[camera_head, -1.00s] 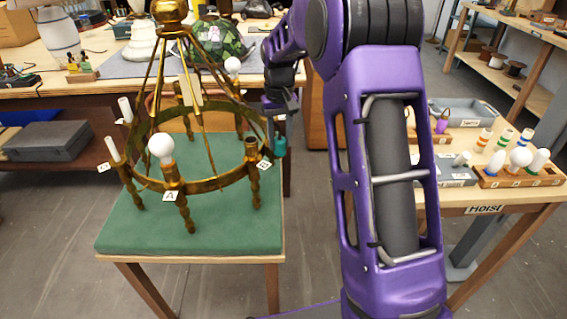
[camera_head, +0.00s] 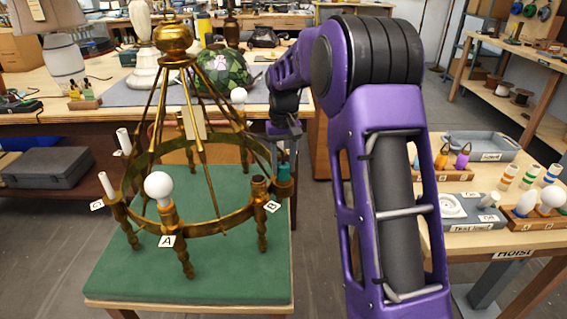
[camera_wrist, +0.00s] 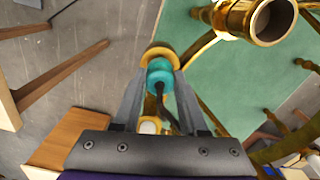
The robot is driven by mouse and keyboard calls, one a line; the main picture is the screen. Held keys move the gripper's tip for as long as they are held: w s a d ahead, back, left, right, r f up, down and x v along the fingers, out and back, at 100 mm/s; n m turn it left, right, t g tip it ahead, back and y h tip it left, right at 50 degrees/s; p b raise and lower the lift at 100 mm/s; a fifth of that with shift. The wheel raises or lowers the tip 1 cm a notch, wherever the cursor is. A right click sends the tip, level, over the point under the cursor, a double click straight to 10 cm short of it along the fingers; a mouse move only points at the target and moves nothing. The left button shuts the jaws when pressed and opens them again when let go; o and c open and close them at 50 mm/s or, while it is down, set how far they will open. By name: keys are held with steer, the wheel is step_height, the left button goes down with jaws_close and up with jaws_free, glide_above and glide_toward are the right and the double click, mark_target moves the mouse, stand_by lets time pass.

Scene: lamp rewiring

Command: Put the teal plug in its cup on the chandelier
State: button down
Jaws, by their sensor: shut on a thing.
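My gripper (camera_head: 287,140) is shut on the teal plug (camera_head: 283,171) at the right side of the brass chandelier (camera_head: 190,232). In the wrist view the teal plug (camera_wrist: 160,75) sits between the fingertips (camera_wrist: 160,82), with a dark cord trailing from it. A gold round rim (camera_wrist: 158,54) shows just beyond the plug; I cannot tell whether it is a cup or part of the plug, nor whether the plug is seated. An empty brass cup (camera_head: 259,183) stands left of the plug near label B (camera_head: 272,206); its open mouth also shows in the wrist view (camera_wrist: 271,18).
The chandelier stands on a green-topped table (camera_head: 200,275). A white bulb (camera_head: 158,186) is above label A. The chandelier's slanting rods rise left of my gripper. A bench with trays and bulbs (camera_head: 470,222) is at the right.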

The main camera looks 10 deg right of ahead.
steer(key=shift+f, duration=0.9)
steer(key=shift+f, duration=0.1)
stand_by(0.6)
steer(key=shift+c, duration=1.8)
jaws_free()
